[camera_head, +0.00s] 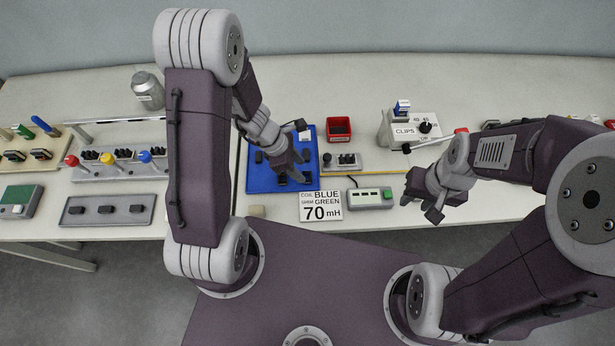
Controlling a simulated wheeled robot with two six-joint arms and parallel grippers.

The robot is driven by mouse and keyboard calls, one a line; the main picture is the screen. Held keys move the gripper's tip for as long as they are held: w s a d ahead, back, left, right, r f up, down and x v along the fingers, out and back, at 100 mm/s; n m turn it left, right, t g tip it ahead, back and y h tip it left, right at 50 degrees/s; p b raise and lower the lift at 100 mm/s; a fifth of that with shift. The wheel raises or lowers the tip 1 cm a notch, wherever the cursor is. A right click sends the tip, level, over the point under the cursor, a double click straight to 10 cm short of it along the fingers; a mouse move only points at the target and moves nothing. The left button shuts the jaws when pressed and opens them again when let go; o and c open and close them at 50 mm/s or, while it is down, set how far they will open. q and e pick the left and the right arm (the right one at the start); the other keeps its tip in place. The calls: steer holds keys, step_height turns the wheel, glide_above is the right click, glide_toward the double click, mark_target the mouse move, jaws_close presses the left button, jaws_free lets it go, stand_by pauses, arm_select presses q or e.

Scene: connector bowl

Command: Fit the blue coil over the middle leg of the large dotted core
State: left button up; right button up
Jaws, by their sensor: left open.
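My left gripper (290,178) is open, low over the front part of the blue mat (252,183). Dark small parts lie on the mat, one at its left (258,157) and some close to the gripper's fingers. I cannot tell which is the large dotted core, and no dots show at this size. I cannot make out a blue coil for certain; the gripper and arm hide part of the mat.
A red bin (339,129), a grey block with dark knobs (342,162) and a clips box (404,131) stand right of the mat. Racks with coloured handles (120,171) fill the left.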

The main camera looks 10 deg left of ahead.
mark_target(309, 179)
arm_select(q)
steer(key=b+x, duration=0.1)
steer(key=x, duration=0.2)
steer(key=shift+s+f, duration=0.2)
steer(key=shift+w+d+f, duration=0.15)
steer(key=shift+d+f, duration=0.05)
steer(key=shift+d, duration=0.05)
jaws_close()
steer(key=shift+r, duration=0.15)
step_height(309, 179, up, 4)
steer(key=shift+r+p, duration=0.1)
steer(key=shift+p, duration=1.05)
steer(key=s+d+r, duration=0.6)
steer(key=s+d, duration=0.1)
steer(key=d, duration=0.2)
steer(key=shift+s+r, duration=0.3)
